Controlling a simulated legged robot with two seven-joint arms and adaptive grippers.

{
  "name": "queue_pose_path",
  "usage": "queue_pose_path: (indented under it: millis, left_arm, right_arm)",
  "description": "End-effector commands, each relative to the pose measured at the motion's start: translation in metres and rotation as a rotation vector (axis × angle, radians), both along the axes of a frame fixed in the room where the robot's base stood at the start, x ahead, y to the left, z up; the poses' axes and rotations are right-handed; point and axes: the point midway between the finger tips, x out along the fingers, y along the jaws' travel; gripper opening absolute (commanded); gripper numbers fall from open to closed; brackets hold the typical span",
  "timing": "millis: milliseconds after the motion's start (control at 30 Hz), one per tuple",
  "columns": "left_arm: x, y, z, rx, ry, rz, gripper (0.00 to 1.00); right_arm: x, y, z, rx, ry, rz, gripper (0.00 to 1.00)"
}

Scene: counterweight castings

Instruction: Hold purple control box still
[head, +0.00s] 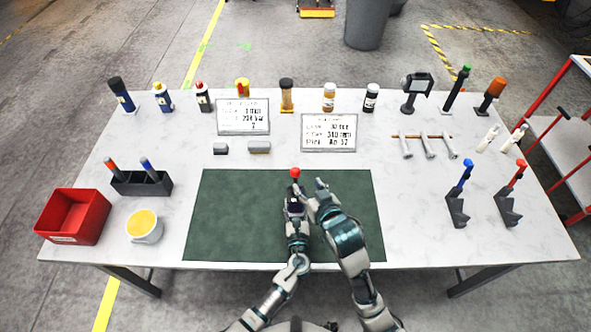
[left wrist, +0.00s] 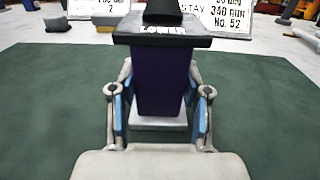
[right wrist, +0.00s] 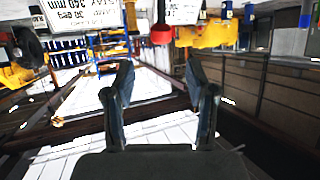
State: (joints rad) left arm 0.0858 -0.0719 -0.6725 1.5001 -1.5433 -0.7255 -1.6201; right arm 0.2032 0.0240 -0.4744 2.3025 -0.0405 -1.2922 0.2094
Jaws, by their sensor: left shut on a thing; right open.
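The purple control box (left wrist: 160,82) stands upright between my left gripper's fingers in the left wrist view. It has a dark top plate marked "LOWER", a black part above that, and a pale base. My left gripper (left wrist: 160,108) is shut on the box's sides. In the head view the box (head: 295,208) is on the green mat (head: 235,215), partly covered by my grippers; its red knob (head: 295,173) shows above. My right gripper (head: 308,188) is open and empty, just right of the knob. A red knob (right wrist: 161,34) also shows beyond its open fingers in the right wrist view.
Two sign plates (head: 243,117) (head: 329,133) stand behind the mat. Bottles and tools line the back edge. A red bin (head: 74,217), a yellow-filled tub (head: 144,226) and a dark holder (head: 141,184) are at left. Two levered stands (head: 457,211) (head: 508,207) are at right. The mat's sides are clear.

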Motion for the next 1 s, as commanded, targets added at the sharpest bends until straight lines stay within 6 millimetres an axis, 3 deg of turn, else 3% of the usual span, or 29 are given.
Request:
queue_pose_path:
  millis: [300,500,933,1000]
  left_arm:
    - [0.000,0.000,0.001,0.000,-0.002,0.001,0.00]
    - [0.000,0.000,0.001,0.000,-0.002,0.001,0.00]
    - [0.000,0.000,0.001,0.000,-0.003,0.001,0.00]
    - [0.000,0.000,0.001,0.000,-0.003,0.001,0.00]
  right_arm:
    - [0.056,0.022,-0.025,-0.001,0.001,0.001,0.56]
    - [0.082,0.033,-0.037,0.000,0.000,0.001,0.56]
    - [0.092,0.037,-0.042,0.000,-0.001,0.002,0.56]
    - [0.092,0.037,-0.042,0.000,-0.001,0.002,0.39]
